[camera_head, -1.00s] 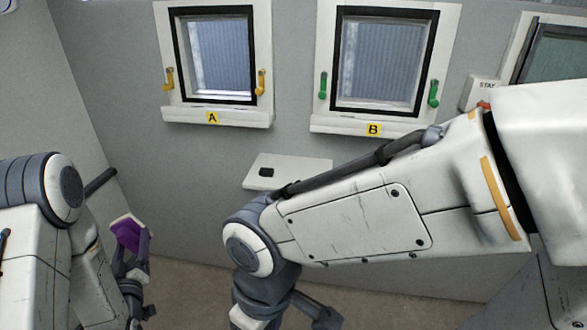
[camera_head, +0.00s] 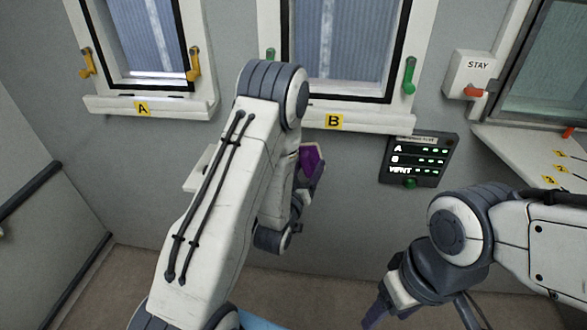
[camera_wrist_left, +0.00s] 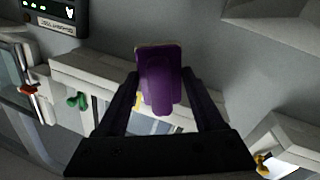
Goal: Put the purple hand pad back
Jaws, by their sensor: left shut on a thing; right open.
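The purple hand pad (camera_head: 311,160) is held by my left gripper (camera_head: 305,180), in front of the wall just below window B's sill. In the left wrist view the purple hand pad (camera_wrist_left: 160,80) sits between the two fingers of my left gripper (camera_wrist_left: 158,100), which are shut on it. My left arm hides part of the wall and most of the small white shelf (camera_head: 200,168) behind it. My right gripper (camera_head: 385,318) is open and low at the bottom of the head view, its fingers partly cut off by the edge.
Window A's sill (camera_head: 150,106) and window B's sill (camera_head: 360,122) stick out from the wall. A dark status panel (camera_head: 418,160) hangs right of the pad. A STAY box (camera_head: 472,76) and a numbered white counter (camera_head: 545,160) are at the right. Handrails (camera_head: 30,190) run along the left wall.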

